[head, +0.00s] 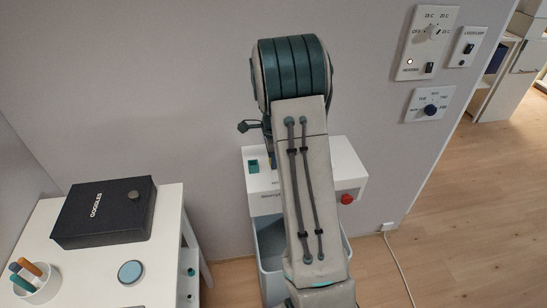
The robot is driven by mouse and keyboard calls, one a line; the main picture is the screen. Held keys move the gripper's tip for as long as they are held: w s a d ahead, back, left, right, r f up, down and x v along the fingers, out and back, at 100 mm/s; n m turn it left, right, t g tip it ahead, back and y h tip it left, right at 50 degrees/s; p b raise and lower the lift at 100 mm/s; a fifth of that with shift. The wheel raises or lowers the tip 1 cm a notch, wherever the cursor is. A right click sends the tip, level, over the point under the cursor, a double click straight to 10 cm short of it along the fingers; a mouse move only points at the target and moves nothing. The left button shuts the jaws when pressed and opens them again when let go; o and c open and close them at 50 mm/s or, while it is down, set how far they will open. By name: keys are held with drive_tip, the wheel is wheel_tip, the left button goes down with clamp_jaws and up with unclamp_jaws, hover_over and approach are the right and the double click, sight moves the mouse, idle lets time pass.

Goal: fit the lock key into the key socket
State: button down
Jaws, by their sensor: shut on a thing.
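My arm rises from the bottom of the head view, bends at the top and goes down behind its own front link. That link hides my gripper, so I cannot see its fingers or what is between them. A white box (262,186) stands by the wall behind my arm. A small teal square with a dark middle (253,166) is on its top at the left; I cannot tell whether this is the key socket. A thin sliver of dark and yellowish parts shows beside it at the arm's edge. I cannot make out the lock key.
A red button (346,199) is on the box's right front. A pale bin (270,245) is below the box. At left, a white table (90,278) holds a black goggles box (103,212), a round blue disc (131,272) and a pen cup (38,287). Wall switches (430,45) are upper right.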

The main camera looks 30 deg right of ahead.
drive_tip(key=shift+f+b, duration=0.4)
drive_tip(key=shift+f, duration=0.3)
drive_tip(key=c, duration=1.2)
unclamp_jaws()
drive_tip(key=shift+r, duration=0.2)
wheel_tip(320, 180, up, 14)
drive_tip(key=shift+f, duration=0.2)
drive_tip(key=s+a+r+n+t, duration=0.1)
drive_tip(key=s+a+r+n, duration=0.1)
drive_tip(key=s+a+n, duration=0.4)
drive_tip(key=s+a+r+n+t, duration=0.1)
drive_tip(key=s+a+r+n, duration=0.2)
drive_tip(key=s+a+n, duration=0.3)
drive_tip(key=s+a+f+n, duration=0.1)
drive_tip(key=s+a+n, duration=0.1)
drive_tip(key=s+n, duration=0.2)
drive_tip(key=s+a+f+n, duration=0.1)
drive_tip(key=s+f+n, duration=0.1)
drive_tip(key=s+n, duration=0.3)
drive_tip(key=s, duration=0.4)
drive_tip(key=shift+s+a+t, duration=0.15)
drive_tip(key=shift+a+t, duration=0.2)
drive_tip(key=shift+t, duration=0.05)
